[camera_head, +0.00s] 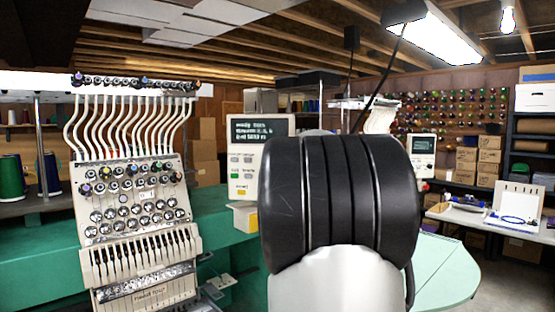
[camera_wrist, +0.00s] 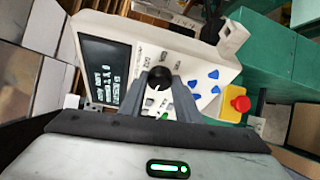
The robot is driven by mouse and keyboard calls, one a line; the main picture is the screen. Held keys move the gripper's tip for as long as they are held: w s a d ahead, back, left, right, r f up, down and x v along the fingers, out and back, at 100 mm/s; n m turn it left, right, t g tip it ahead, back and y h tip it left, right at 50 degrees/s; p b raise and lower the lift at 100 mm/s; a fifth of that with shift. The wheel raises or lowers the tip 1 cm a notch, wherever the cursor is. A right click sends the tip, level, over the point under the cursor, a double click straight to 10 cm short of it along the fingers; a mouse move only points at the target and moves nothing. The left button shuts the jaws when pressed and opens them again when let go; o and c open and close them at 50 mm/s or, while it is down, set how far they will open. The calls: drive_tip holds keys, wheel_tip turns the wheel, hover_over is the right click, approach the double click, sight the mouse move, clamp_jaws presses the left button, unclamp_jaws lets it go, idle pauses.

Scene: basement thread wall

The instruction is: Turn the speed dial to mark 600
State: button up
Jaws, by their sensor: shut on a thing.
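The speed dial (camera_wrist: 158,76) is a round black knob with a small white pointer line, on a pale control panel (camera_wrist: 112,27) in the wrist view. My gripper (camera_wrist: 158,83) has its two grey fingers on either side of the dial, shut on it. The number marks around the dial are too small or hidden to read. A dark screen (camera_wrist: 103,67) with white text lies left of the dial. The panel also shows in the head view (camera_head: 241,185), where my dark arm link covers its right side and hides the dial and gripper.
A red stop button (camera_wrist: 240,104) on a yellow base sits right of the dial, near blue arrow buttons (camera_wrist: 203,87). A multi-needle embroidery head (camera_head: 135,215) stands on the left by a green machine body (camera_head: 40,255). A pale green table (camera_head: 445,268) lies right.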

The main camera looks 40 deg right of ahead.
idle(0.4)
drive_tip(key=o, duration=1.1)
